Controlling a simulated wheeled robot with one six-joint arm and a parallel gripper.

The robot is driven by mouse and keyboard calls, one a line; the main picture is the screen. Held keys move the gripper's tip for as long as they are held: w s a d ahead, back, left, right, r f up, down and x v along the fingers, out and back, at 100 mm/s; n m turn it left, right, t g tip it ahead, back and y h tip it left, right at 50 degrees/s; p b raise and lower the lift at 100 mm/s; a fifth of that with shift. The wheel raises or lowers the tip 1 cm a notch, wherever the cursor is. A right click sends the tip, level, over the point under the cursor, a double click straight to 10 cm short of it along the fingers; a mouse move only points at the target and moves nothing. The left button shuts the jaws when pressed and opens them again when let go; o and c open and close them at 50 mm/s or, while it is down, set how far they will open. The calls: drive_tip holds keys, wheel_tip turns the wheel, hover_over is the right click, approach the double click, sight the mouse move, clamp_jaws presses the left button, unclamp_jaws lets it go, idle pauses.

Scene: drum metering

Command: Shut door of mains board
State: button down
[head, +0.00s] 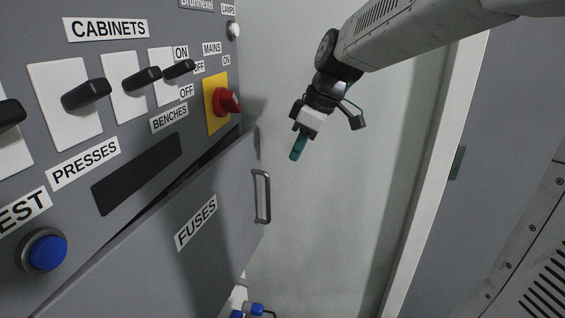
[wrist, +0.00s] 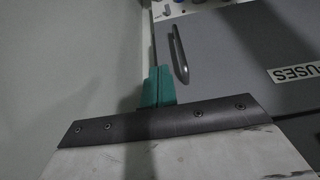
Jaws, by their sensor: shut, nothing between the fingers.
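The mains board (head: 215,50) is a grey panel at the left of the head view, seen at an angle. Its door (head: 160,245), labelled FUSES, stands ajar, with a dark gap along its upper edge. A dark bar handle (head: 262,197) is near the door's right edge. The door (wrist: 240,60) and handle (wrist: 179,55) also show in the wrist view. My gripper (head: 296,155) has teal fingers, shut and empty. It is in the air to the upper right of the handle. In the wrist view the fingers (wrist: 158,88) point along the door's edge, left of the handle and apart from it.
Above the door are several black switches (head: 86,95), a red rotary knob (head: 227,102) on a yellow plate and a blue button (head: 45,252). A pale wall (head: 330,220) is behind my gripper. A grey cabinet or door (head: 495,140) stands at the right. Blue-ended parts (head: 252,309) lie low.

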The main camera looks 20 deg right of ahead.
sight(268, 176)
drive_tip(key=w+a+f, duration=0.1)
drive_tip(key=f, duration=0.1)
drive_tip(key=w+a+f, duration=0.2)
drive_tip(key=f, duration=0.1)
drive_tip(key=w+a+f, duration=0.1)
drive_tip(key=a+f, duration=0.1)
drive_tip(key=f, duration=0.1)
drive_tip(key=shift+w+a+f, duration=0.25)
drive_tip(key=shift+w, duration=0.15)
